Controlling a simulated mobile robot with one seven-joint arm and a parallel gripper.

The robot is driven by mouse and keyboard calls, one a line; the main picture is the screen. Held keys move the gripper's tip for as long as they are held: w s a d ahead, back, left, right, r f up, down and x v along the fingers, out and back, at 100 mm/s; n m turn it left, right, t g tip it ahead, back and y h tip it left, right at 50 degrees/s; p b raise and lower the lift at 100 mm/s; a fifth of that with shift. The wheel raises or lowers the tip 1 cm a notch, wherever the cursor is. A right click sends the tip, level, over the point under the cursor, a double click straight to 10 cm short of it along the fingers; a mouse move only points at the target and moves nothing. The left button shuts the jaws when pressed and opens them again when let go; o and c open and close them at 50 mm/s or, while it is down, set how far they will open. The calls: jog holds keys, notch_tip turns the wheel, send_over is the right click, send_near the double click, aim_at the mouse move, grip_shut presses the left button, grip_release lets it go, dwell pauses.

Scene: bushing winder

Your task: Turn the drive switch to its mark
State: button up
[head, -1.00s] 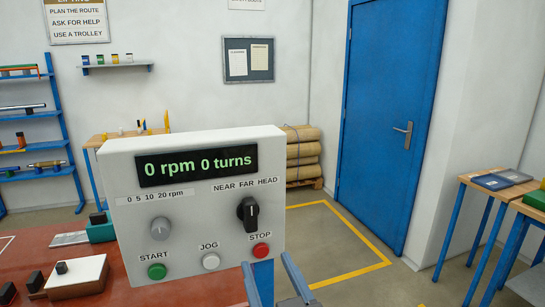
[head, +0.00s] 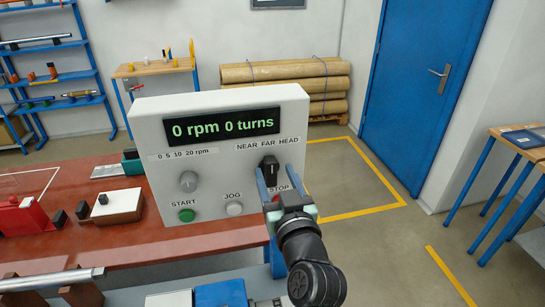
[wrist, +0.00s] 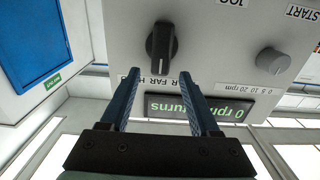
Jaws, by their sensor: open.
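The drive switch (head: 269,168) is a black bar knob under the words NEAR FAR HEAD, on the right of a white control box (head: 150,130). In the wrist view the knob (wrist: 161,50) stands roughly upright in the picture, with a thin pale line on it. I cannot tell exactly which word it points at. My gripper (head: 274,178) is open in front of the switch, its blue fingers to either side of the knob. In the wrist view the fingertips (wrist: 160,77) appear just short of the knob, with nothing between them.
The display (head: 222,126) reads 0 rpm 0 turns. A grey speed knob (head: 189,181), green START button (head: 187,215) and white JOG button (head: 234,208) are left of my gripper. The red STOP button is partly hidden behind the fingers.

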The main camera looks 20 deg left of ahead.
aim_at(272, 166)
jog(key=shift+p+x, duration=0.4)
jog(key=shift+x, duration=1.2)
grip_shut()
